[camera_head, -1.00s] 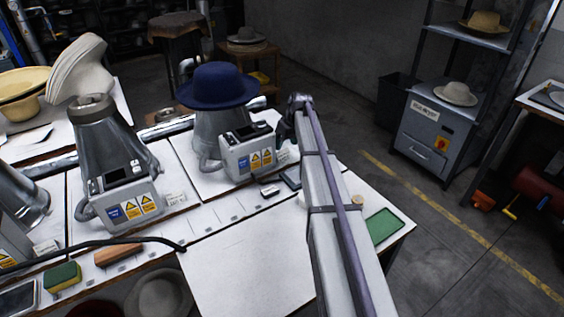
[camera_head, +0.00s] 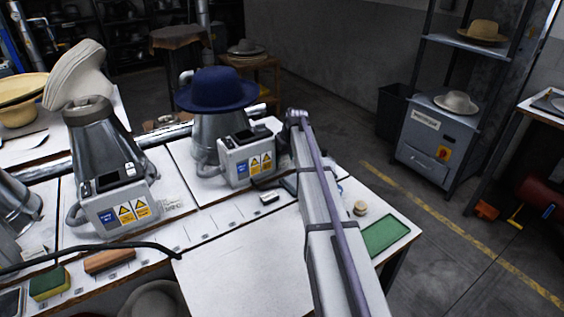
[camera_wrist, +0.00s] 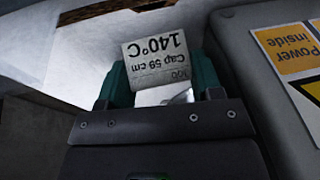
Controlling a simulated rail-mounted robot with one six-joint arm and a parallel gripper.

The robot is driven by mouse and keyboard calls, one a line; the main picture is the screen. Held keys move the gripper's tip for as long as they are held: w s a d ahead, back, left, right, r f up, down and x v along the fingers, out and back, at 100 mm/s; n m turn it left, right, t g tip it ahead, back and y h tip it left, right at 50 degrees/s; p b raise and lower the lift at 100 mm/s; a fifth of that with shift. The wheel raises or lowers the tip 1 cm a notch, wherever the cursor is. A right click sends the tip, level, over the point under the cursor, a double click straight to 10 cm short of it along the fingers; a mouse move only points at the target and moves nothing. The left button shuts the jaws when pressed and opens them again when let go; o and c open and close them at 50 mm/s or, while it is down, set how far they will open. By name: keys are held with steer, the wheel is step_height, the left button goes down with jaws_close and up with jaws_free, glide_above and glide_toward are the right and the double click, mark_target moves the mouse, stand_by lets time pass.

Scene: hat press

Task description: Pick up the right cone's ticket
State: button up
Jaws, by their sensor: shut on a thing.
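The right cone (camera_head: 206,133) is a metal cone with a blue hat (camera_head: 216,88) on it and a grey control box (camera_head: 236,160) at its front. In the wrist view, the ticket (camera_wrist: 155,58) is a small pale card that reads "Cap 59 cm 140°C", upside down in the picture. My gripper (camera_wrist: 160,84) is shut on the ticket, with a green finger at each side. The box with yellow labels is close at right in that view.
A green tray (camera_head: 386,235) is at the bench's right end.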

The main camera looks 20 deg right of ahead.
step_height(320, 180, up, 18)
steer(key=p, duration=1.8)
steer(key=shift+r, duration=0.1)
